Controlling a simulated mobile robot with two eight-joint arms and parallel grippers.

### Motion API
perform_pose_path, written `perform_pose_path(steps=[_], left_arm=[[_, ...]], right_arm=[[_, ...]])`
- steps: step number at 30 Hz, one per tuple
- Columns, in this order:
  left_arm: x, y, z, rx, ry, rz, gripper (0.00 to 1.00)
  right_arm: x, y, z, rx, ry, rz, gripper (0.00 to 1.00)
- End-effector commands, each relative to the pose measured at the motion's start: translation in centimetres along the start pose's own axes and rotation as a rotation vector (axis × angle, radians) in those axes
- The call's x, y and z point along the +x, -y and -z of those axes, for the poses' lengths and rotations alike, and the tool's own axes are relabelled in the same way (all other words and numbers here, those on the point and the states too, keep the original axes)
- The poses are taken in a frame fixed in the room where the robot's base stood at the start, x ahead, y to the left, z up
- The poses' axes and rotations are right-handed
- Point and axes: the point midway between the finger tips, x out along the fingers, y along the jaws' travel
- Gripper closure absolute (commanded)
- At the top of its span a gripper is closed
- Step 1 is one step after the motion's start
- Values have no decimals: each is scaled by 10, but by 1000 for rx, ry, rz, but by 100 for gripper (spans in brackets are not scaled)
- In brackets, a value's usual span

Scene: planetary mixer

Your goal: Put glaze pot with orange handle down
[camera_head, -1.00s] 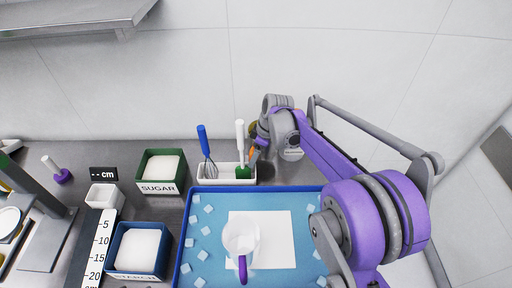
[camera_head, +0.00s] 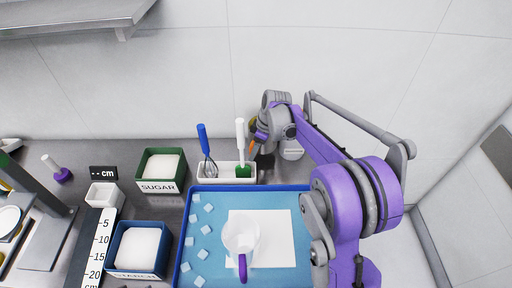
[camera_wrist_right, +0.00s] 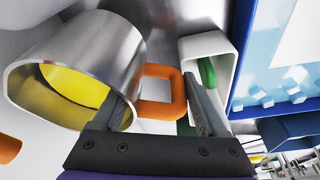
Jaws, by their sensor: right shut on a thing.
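The glaze pot (camera_wrist_right: 85,60) is a shiny metal pot with a yellow inside, seen tilted at the left of the right wrist view. Its orange handle (camera_wrist_right: 166,91) lies between the fingers of my right gripper (camera_wrist_right: 162,108), which is shut on it. In the head view the right gripper (camera_head: 260,140) is beyond the tool holder near the back wall. A bit of the orange handle (camera_head: 254,148) shows there, and most of the pot is hidden. I cannot tell whether the pot's base touches the counter. My left gripper is not in view.
A white tool holder (camera_head: 226,180) with a blue whisk and a green-and-white brush stands just in front of the gripper. A blue tray (camera_head: 188,235) holds a white sheet, several pale cubes and a purple-handled jug (camera_head: 240,236). Sugar (camera_head: 160,187) and starch boxes stand left.

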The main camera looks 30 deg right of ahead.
Motion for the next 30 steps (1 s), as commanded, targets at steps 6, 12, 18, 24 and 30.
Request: perform_pose_path(steps=[6,12,18,24,30], left_arm=[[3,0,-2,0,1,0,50],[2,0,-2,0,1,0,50],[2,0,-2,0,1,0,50],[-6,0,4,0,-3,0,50],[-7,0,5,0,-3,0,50]], right_arm=[[5,0,-1,0,-1,-1,100],[5,0,-1,0,0,0,0],[5,0,-1,0,0,0,0],[-10,0,3,0,-1,-1,0],[-50,0,2,2,0,-1,0]])
